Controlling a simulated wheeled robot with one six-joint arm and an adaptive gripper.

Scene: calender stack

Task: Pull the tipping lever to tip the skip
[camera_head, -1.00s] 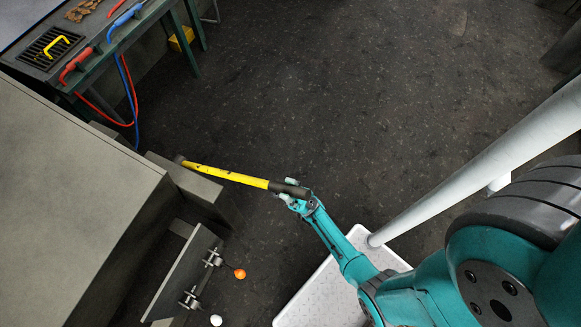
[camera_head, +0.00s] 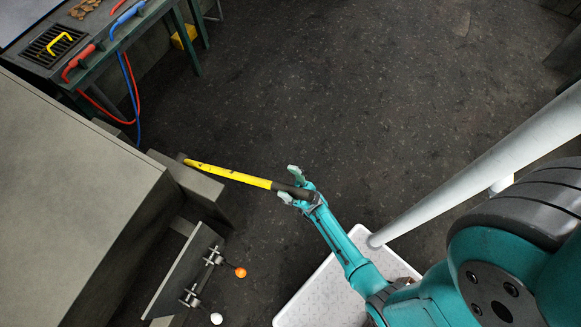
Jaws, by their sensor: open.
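The tipping lever (camera_head: 228,174) is a yellow bar with a dark grip (camera_head: 290,190) at its free end. It reaches out to the right from the side of the large grey skip body (camera_head: 70,190). My gripper (camera_head: 286,183) is at the dark grip, with its pale fingers spread open. One finger shows above the grip and one at its left side; the grip lies between or just under them. I cannot tell whether the fingers touch it.
A green workbench (camera_head: 105,45) with torches and red and blue hoses (camera_head: 133,95) stands at the upper left. A panel (camera_head: 185,270) with an orange knob (camera_head: 240,272) and a white knob (camera_head: 216,318) is below the lever. The dark floor (camera_head: 350,90) is clear beyond.

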